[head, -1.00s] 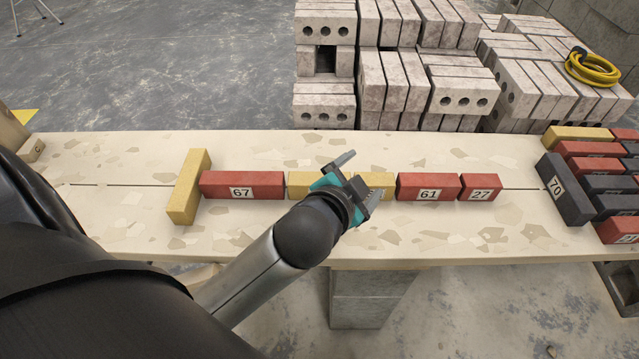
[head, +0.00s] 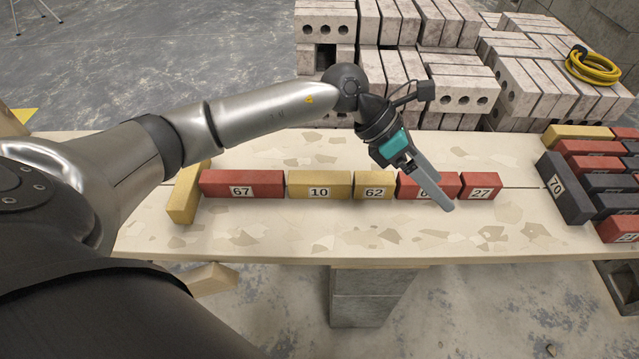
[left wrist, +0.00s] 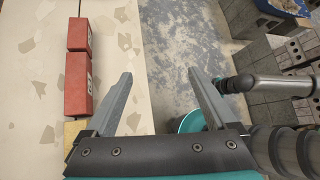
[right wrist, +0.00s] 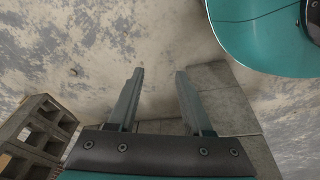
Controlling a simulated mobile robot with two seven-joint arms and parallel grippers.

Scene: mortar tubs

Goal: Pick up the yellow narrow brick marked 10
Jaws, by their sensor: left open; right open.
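The yellow narrow brick marked 10 (head: 312,180) lies in the row on the pale bench, between the red brick marked 67 (head: 240,180) and the yellow brick marked 62 (head: 374,180). Its label faces me and nothing covers it. My left gripper (head: 436,188) is open and empty, to the right of it, in front of the partly hidden red brick next to 62. In the left wrist view, the open fingers (left wrist: 160,76) hang beside the bench edge with two red bricks to their left. My right gripper (right wrist: 160,73) is open and empty over the floor.
A red brick marked 27 (head: 481,187) ends the row. A yellow brick (head: 183,200) lies crosswise at the left end. A dark brick marked 70 (head: 566,190) and several bricks stand at the right. The bench (head: 300,235) is clear in front of the row.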

